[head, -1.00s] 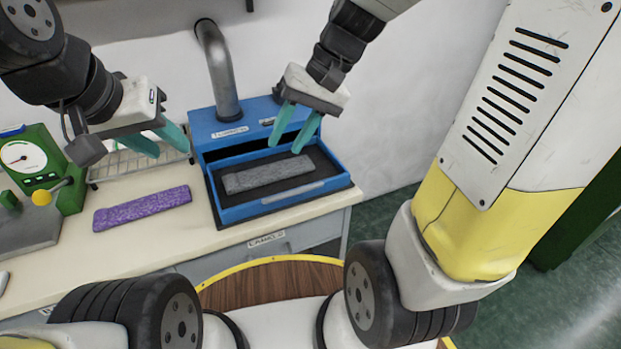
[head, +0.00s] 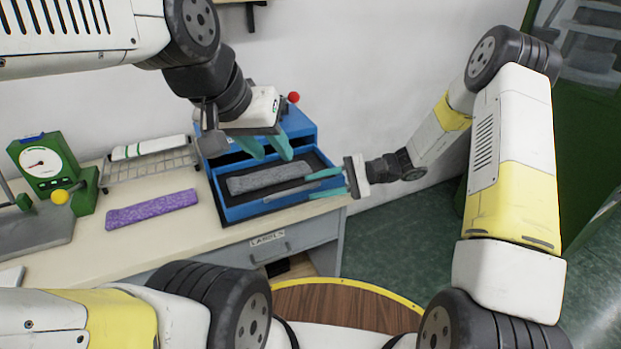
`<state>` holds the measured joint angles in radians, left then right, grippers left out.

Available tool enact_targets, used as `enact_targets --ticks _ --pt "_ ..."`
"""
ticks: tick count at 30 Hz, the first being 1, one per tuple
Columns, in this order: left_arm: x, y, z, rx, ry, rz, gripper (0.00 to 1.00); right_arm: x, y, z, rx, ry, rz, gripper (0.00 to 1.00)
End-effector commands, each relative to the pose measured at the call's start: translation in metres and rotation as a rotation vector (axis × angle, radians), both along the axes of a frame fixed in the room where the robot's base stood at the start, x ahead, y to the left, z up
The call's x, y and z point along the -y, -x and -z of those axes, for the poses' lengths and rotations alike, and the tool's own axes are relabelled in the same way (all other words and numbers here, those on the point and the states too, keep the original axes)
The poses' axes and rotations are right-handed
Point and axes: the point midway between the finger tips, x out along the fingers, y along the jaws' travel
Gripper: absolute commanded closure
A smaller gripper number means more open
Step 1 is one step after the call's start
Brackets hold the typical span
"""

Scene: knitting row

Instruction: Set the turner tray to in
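The blue turner (head: 303,127) stands on the bench near its right end. Its tray (head: 232,213) is pulled out at the front and holds a grey knitted strip (head: 268,176). My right gripper (head: 312,187) comes in from the right at the tray's front right corner. Its teal fingers are apart, one above the other in the picture, near the right end of the grey front handle; I cannot tell whether they touch it. My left gripper (head: 268,156) hangs over the back of the tray, fingers apart and empty, hiding part of the turner's body.
A purple knitted strip (head: 152,208) lies on the bench left of the tray. Behind it are a wire rack (head: 150,167) with a white and green roll, and a green dial gauge (head: 45,162). A drawer marked LABELS (head: 272,241) is below.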

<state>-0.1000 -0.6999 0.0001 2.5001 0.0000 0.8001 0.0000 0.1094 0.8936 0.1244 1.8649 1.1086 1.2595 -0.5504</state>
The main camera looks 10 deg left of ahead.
Motion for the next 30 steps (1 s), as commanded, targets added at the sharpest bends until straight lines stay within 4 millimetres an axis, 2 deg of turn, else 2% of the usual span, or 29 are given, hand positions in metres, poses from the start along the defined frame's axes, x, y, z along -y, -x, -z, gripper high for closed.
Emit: enact_targets --ticks 6,12,23,24,29,30 --pt "0.000 0.000 0.000 0.000 0.000 0.000 0.64 -0.034 0.011 0.008 -0.002 0.002 -0.005 0.66" --pt "0.000 0.000 0.000 0.000 0.000 0.000 0.64 -0.058 0.017 0.013 -0.001 0.003 -0.003 0.66" --pt "0.000 0.000 0.000 0.000 0.000 0.000 0.64 -0.066 0.019 0.015 -0.001 0.004 -0.002 0.66" --pt "0.000 0.000 0.000 0.000 0.000 0.000 0.64 -0.066 0.019 0.015 -0.001 0.004 -0.002 0.68" --pt "0.000 0.000 0.000 0.000 0.000 0.000 0.64 -0.065 0.019 0.015 -0.001 0.004 -0.002 0.99" --pt "0.000 0.000 0.000 0.000 0.000 0.000 0.64 -0.065 0.019 0.015 -0.001 0.004 -0.002 1.00"
